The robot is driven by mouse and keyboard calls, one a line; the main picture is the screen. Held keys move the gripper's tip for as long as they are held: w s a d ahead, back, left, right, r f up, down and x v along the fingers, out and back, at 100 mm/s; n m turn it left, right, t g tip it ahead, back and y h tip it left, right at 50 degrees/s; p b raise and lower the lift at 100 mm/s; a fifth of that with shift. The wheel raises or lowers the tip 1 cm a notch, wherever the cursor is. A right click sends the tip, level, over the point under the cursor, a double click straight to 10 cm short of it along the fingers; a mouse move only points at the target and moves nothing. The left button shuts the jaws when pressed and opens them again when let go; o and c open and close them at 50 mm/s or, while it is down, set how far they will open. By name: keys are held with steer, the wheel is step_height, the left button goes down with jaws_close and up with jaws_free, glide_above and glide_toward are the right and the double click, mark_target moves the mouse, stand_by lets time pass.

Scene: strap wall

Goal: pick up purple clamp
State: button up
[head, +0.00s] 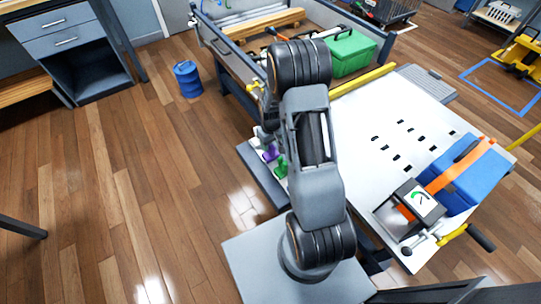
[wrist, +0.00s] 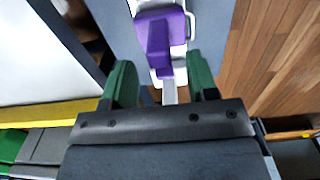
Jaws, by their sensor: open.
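In the wrist view the purple clamp (wrist: 159,42) shows at top centre, with a pale frame and a grey stem running down toward my gripper. My gripper (wrist: 162,82) is open, its two dark green fingers apart, one on each side of the stem. No contact between fingers and clamp is visible.
The white table panel (head: 365,115) with black slots lies right of my arm. A blue case (head: 455,185) with an orange strap and a gauge box (head: 418,198) stand on it. A green box (head: 352,52) is behind. Open wooden floor lies left of the ledge.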

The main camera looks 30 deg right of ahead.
mark_target(270, 153)
steer(key=shift+f, duration=2)
steer(key=c, duration=0.9)
steer(key=shift+r, duration=0.1)
steer(key=shift+c, duration=0.2)
